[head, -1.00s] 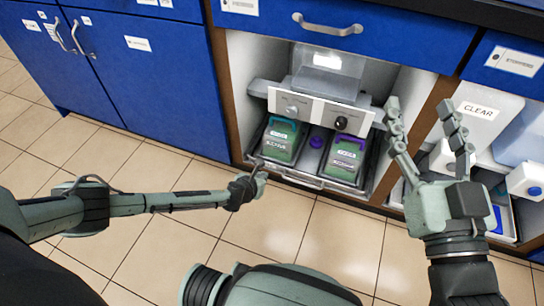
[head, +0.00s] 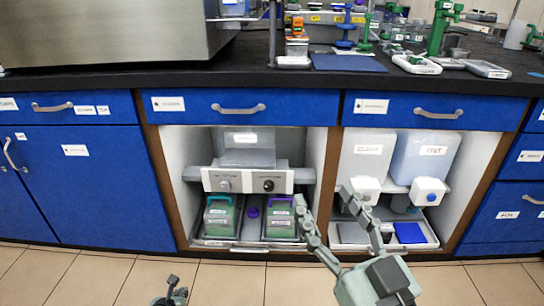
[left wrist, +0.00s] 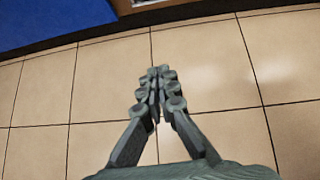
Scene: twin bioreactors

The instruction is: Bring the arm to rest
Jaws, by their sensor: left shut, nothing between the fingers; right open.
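My left gripper (head: 172,293) shows at the bottom edge of the head view, low over the tiled floor and clear of the cabinets. In the left wrist view the left gripper (left wrist: 159,72) is shut with its fingers together and nothing between them, above bare tiles. My right gripper (head: 333,200) is open and empty, its two fingers raised and spread in front of the open cabinet bays. Most of the left arm is out of view.
The open bay holds a control panel (head: 247,181), a green box with a teal handle (head: 219,217) and one with a purple handle (head: 279,219). White containers (head: 368,155) stand in the right bay. A black counter (head: 300,80) runs above. The floor (head: 90,275) is clear.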

